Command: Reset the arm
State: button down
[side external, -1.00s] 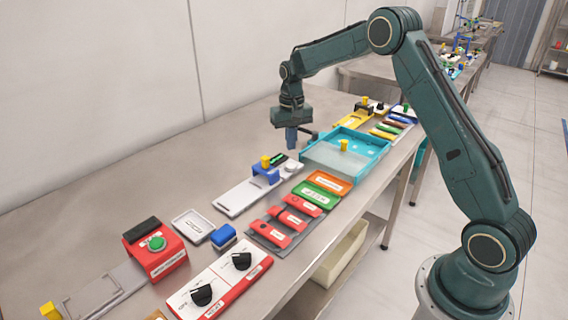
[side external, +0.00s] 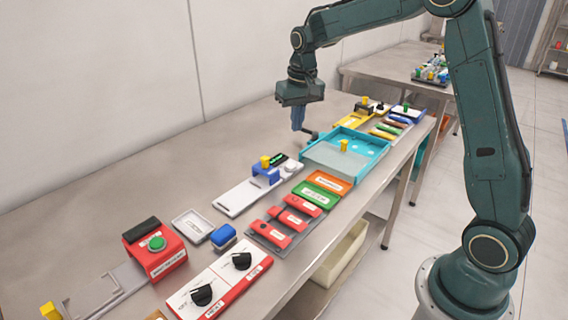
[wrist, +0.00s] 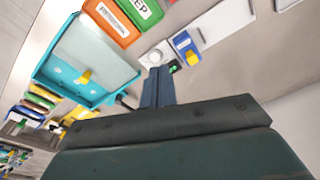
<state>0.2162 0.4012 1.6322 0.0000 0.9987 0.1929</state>
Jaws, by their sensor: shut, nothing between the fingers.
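My gripper (side external: 298,118) is shut and empty, with its blue fingers pointing down above the far part of the steel table (side external: 130,185). It hangs behind and to the left of the teal tray (side external: 375,149), clear of it. In the wrist view the closed fingers (wrist: 158,72) show together at the centre. The teal tray (wrist: 48,62) with its grey lid and yellow knob lies to their left there.
Near the gripper stand a white base with a blue bracket (side external: 265,173) and a white knob. Orange (side external: 329,181) and green (side external: 318,195) plates, red handles (side external: 293,219), a red button box (side external: 155,250) and a dial panel (side external: 218,280) line the table. The back left of the table is bare.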

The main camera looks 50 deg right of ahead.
jog(key=s+a+r+n+t, duration=0.1)
jog(key=s+a+r, duration=0.3)
jog(key=s+r, duration=0.35)
jog(key=s+a+n+t, duration=0.1)
jog(key=s+a, duration=0.2)
jog(key=s, duration=0.8)
jog(key=s+a+n+t, duration=0.2)
jog(key=s+a, duration=0.1)
jog(key=s, duration=0.8)
jog(key=shift+a+f+n, duration=0.2)
jog(key=shift+n, duration=0.1)
